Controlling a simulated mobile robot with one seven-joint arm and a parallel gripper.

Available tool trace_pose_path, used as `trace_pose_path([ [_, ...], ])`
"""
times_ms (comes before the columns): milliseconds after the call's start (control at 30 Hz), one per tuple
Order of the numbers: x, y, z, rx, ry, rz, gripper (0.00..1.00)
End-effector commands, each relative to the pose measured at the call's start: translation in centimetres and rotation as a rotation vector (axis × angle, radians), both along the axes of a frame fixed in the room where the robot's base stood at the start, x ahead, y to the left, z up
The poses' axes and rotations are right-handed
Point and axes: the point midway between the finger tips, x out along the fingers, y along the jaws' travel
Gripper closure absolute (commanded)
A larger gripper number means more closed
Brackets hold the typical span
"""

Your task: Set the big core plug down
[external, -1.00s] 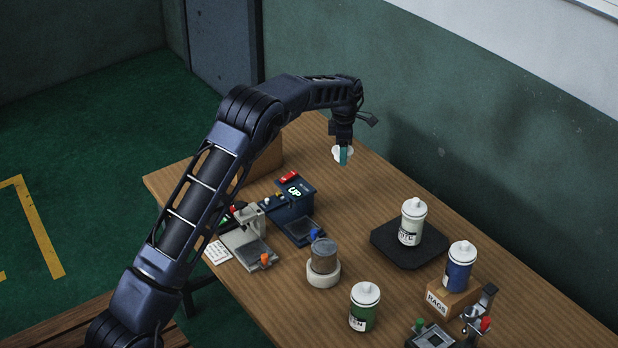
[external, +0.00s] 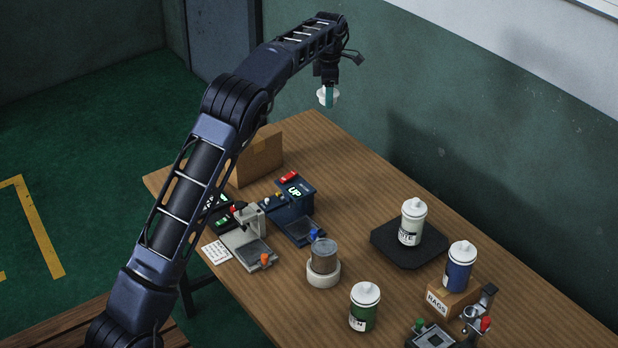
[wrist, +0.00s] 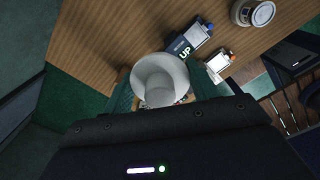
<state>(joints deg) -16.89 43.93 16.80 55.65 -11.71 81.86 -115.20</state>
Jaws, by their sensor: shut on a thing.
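The big core plug (external: 322,96) is a white flanged piece held in my gripper (external: 329,98). My gripper is shut on it, high above the far end of the wooden table (external: 330,150). In the wrist view the plug (wrist: 158,75) shows as a pale round disc with a narrower stub, between the fingers. Nothing touches it from below in the external view. The fingers cover part of it.
A cardboard box (external: 262,156) stands at the table's far left. A blue device reading UP (external: 293,207) and a grey device (external: 246,240) are nearby. A cylinder in a white ring (external: 323,268), several lidded bottles and a black pad (external: 392,251) stand nearer. The table's far right is clear.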

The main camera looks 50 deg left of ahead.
Motion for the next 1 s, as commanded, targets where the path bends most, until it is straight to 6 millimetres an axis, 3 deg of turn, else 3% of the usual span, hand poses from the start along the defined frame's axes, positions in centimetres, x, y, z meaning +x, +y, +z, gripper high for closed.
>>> trace_pose_path([
  [367,-7.3,12.9,-0.1,0.001,0.001,0.178,0.64],
  [700,-16.8,24.6,-0.1,0.001,0.001,0.358,0.64],
  [1000,-25.7,32.6,-0.1,0.001,-0.001,0.501,0.64],
])
